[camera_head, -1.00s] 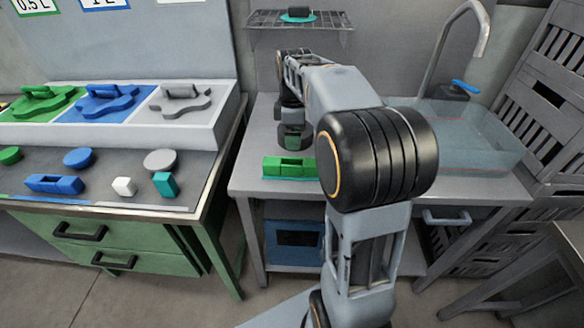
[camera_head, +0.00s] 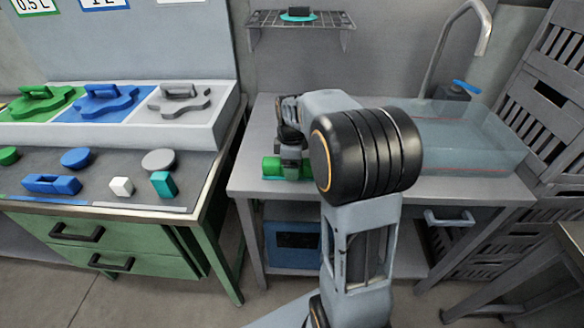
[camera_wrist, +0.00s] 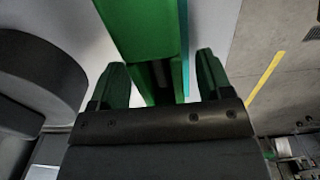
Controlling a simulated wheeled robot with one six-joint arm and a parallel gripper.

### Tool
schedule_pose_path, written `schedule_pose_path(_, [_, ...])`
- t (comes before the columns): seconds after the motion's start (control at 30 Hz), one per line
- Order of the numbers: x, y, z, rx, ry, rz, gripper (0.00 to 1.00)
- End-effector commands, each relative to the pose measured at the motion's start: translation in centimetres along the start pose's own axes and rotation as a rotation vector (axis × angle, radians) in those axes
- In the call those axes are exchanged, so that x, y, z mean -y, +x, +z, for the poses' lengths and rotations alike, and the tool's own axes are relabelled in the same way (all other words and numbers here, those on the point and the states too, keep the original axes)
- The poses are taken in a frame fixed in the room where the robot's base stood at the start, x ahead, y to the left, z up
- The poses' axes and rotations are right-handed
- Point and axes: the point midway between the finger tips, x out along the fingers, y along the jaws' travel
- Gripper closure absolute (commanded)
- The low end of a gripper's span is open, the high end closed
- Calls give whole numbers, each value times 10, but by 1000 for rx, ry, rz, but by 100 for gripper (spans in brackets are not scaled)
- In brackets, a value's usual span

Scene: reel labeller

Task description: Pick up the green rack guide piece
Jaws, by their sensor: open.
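The green rack guide piece (camera_head: 271,167) lies on the grey table (camera_head: 244,176) by the sink, near its front left edge. It is partly covered by my gripper (camera_head: 289,172) in the head view. In the wrist view the green piece (camera_wrist: 140,25) runs from the top of the picture down between the two fingers of my gripper (camera_wrist: 162,78). The fingers are open, one on each side of it, with gaps visible. Its lower end is hidden behind the gripper body.
A clear sink basin (camera_head: 465,140) with a tap stands right of my arm. A wire shelf (camera_head: 320,28) hangs above. On the left bench are a blue block (camera_head: 52,184), a white cube (camera_head: 121,186) and a teal block (camera_head: 164,184).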

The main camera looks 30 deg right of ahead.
Motion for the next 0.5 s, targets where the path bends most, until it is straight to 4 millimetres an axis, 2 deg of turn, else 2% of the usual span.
schedule_pose_path(0.23, [0, 1, 0, 0, 0, 0, 28])
schedule_pose_path(0.5, [0, 1, 0, 0, 0, 0, 53])
